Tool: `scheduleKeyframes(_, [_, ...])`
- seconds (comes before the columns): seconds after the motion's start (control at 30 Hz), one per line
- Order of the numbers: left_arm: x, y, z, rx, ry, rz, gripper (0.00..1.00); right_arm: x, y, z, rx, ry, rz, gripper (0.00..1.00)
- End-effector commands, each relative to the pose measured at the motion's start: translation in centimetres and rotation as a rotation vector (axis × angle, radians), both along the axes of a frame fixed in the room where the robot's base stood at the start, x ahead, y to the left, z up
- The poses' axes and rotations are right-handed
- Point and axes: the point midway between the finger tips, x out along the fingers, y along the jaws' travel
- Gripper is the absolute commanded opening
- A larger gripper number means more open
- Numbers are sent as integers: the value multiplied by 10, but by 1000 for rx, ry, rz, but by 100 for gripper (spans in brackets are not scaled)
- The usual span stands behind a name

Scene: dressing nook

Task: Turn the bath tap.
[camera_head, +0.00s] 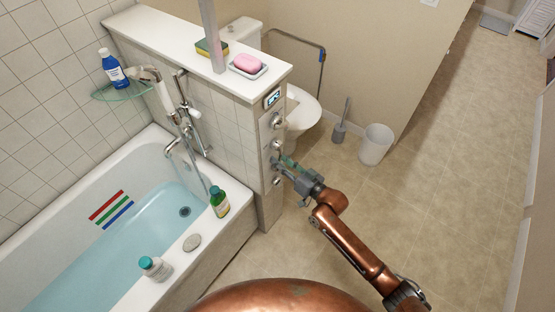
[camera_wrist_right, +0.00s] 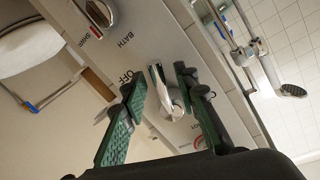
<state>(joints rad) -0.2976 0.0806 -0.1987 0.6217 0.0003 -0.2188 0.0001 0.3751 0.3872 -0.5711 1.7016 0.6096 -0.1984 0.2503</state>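A tiled half wall carries a panel of chrome controls (camera_head: 277,121) at its end, beside the bath. In the wrist view, a chrome lever tap (camera_wrist_right: 167,98) with the word OFF beside it stands between the fingers of my right gripper (camera_wrist_right: 160,86). The green-padded fingers are apart, one on each side of the lever, and a gap shows. A second chrome knob (camera_wrist_right: 100,12) sits near the labels SHOWER and BATH. In the head view my right gripper (camera_head: 285,166) is at the panel and partly hides the lower controls. My left gripper is not in view.
The bathtub (camera_head: 150,148) holds blue water. A green bottle (camera_head: 219,203), a soap-like oval (camera_head: 192,242) and a white bottle (camera_head: 155,268) stand on its rim. A toilet (camera_head: 302,110), brush (camera_head: 340,130) and bin (camera_head: 376,145) lie beyond. The floor to the right is clear.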

Motion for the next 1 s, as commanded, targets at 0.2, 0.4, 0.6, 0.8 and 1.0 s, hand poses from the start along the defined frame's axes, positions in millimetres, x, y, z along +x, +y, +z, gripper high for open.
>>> scheduleKeyframes(0.2, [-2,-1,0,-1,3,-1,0,-32,-30,1,-4,2,-1,28])
scheduleKeyframes(0.4, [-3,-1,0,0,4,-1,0,-62,-55,5,-3,2,-1,28])
scheduleKeyframes(0.6, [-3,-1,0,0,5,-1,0,-79,-71,7,-2,2,-1,28])
scheduleKeyframes(0.8, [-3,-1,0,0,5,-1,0,-83,-74,9,0,0,-1,28])
scheduleKeyframes(1.0, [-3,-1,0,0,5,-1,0,-82,-74,8,-1,1,-1,28])
